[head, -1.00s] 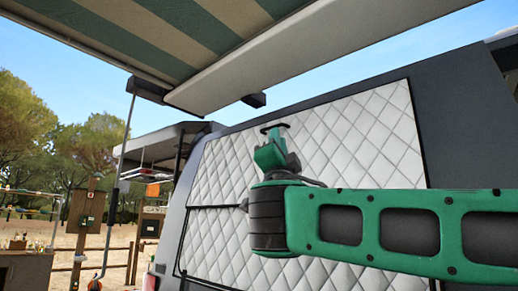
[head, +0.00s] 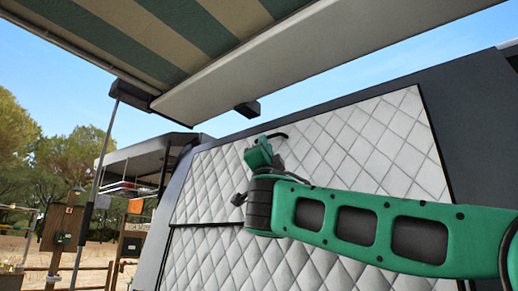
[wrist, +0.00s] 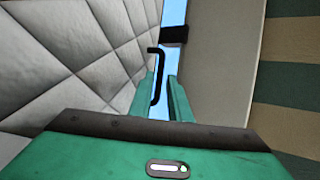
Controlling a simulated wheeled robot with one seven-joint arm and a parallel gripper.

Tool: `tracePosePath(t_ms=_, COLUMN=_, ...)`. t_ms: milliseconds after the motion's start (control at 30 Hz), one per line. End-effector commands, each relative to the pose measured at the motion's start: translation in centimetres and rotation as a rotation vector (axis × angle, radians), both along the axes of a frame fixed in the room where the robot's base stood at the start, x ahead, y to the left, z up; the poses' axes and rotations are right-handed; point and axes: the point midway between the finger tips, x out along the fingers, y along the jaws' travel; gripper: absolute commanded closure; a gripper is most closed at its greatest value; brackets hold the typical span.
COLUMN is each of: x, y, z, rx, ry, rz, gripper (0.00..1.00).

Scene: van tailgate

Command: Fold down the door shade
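The door shade (head: 330,150) is a silver-white quilted panel on the dark van's side, divided by a dark horizontal seam. A black handle (head: 279,135) stands out from its upper part; in the wrist view it is a thin black bracket (wrist: 162,66). My gripper (head: 258,147) is green and close to this handle. In the wrist view its two fingers (wrist: 161,78) are apart, and the handle's lower part shows in the gap between them. I cannot tell whether either finger touches the handle. The shade lies up against the van.
A striped awning (head: 190,40) with a pale front rail (head: 320,55) overhangs the shade from above. A dark bracket (head: 247,109) hangs under the rail. A thin pole (head: 95,195) stands left. Open ground and trees lie beyond.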

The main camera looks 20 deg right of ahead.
Motion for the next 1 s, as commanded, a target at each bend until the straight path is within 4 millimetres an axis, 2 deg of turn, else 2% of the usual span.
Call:
tracePosePath(t_ms=267, x=1.4, y=-0.5, z=1.9, rx=0.0, ry=-0.001, rz=-0.001, gripper=0.83)
tracePosePath(t_ms=567, x=1.6, y=-0.5, z=2.0, rx=-0.001, ry=-0.001, rz=0.0, gripper=0.83)
tracePosePath(t_ms=633, x=1.5, y=-0.5, z=2.0, rx=0.0, ry=0.0, rz=0.0, gripper=0.97)
tracePosePath(t_ms=667, x=1.6, y=-0.5, z=2.0, rx=-0.001, ry=-0.001, rz=0.0, gripper=1.0)
tracePosePath(t_ms=800, x=1.5, y=-0.8, z=2.0, rx=0.0, ry=-0.001, rz=0.001, gripper=1.0)
tracePosePath(t_ms=1000, x=1.7, y=0.5, z=2.0, rx=-0.014, ry=-0.008, rz=0.009, gripper=1.0)
